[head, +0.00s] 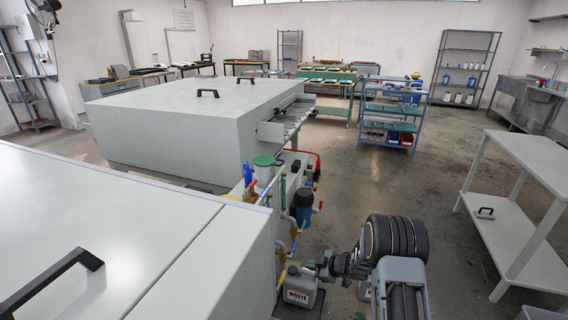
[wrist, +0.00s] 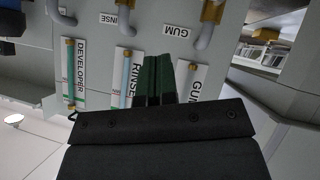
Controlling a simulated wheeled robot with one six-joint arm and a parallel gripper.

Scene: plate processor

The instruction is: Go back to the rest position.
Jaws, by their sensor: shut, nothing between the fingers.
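My gripper (wrist: 160,64) is shut and empty in the wrist view, its dark fingers together. It is in front of a grey panel (wrist: 150,35) with gauge strips labelled DEVELOPER (wrist: 78,72), RINSE (wrist: 126,80) and GUM. The fingers overlap the area between the RINSE and GUM strips; I cannot tell whether they touch the panel. In the head view my gripper (head: 322,266) is small, at the end of my arm at lower right, beside the processor's pipework and close to the grey WASTE canister (head: 300,287). Its fingertips are hard to make out there.
Pale grey machine covers (head: 180,115) fill the left. Pipes, valves and a blue-and-black filter housing (head: 303,205) stand just beyond my gripper. A pale two-level table (head: 520,235) stands at right. The floor (head: 400,185) between is mostly clear. A blue shelf cart (head: 392,115) stands farther back.

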